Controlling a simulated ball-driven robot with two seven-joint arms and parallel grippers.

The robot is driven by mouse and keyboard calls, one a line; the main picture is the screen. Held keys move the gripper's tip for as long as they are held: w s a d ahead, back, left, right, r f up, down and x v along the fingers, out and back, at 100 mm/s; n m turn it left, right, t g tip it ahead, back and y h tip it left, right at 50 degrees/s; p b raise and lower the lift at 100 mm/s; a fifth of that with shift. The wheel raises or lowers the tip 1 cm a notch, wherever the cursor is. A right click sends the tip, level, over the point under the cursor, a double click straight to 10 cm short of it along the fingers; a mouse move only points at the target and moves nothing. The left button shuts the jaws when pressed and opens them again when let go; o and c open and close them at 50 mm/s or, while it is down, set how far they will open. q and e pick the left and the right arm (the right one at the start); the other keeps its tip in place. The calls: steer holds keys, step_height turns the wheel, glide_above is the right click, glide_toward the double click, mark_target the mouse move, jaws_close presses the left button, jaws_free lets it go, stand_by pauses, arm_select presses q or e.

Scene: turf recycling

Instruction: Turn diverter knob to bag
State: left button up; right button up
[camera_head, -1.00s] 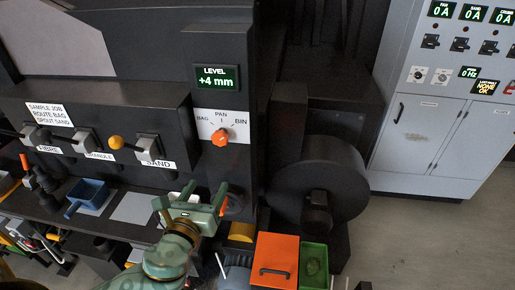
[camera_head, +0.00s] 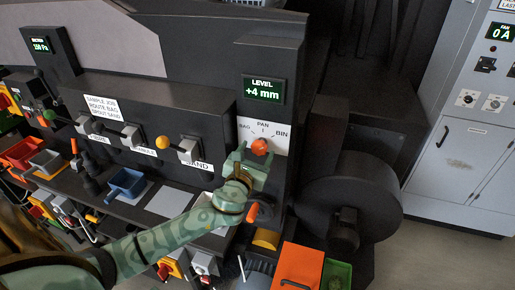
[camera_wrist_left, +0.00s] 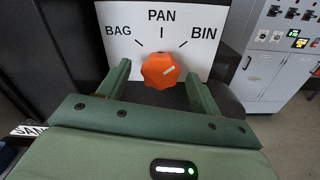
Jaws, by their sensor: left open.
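The orange diverter knob (camera_head: 260,147) sits on a white plate (camera_head: 281,147) marked BAG, PAN and BIN, below the level display. In the left wrist view, the knob (camera_wrist_left: 161,71) has a pale mark slanting up to the right, towards BIN. My left gripper (camera_head: 252,156) is open at the knob. In the left wrist view its green fingers (camera_wrist_left: 160,84) stand either side of the knob, with a visible gap on each side. Depth between the fingertips and the plate is hard to tell. My right gripper is not in view.
A sign (camera_head: 102,106) reads sample job, route bag. Levers, one with a yellow ball (camera_head: 162,142), stand left of the knob. A blue scoop (camera_head: 127,182) lies on the shelf. A dark round drum (camera_head: 375,208) stands right. An orange bin (camera_head: 298,268) is below.

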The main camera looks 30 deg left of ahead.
arm_select(q)
steer(key=shift+w, duration=0.7)
steer(key=shift+a, duration=0.1)
steer(key=c, duration=1)
steer(key=shift+o, duration=0.2)
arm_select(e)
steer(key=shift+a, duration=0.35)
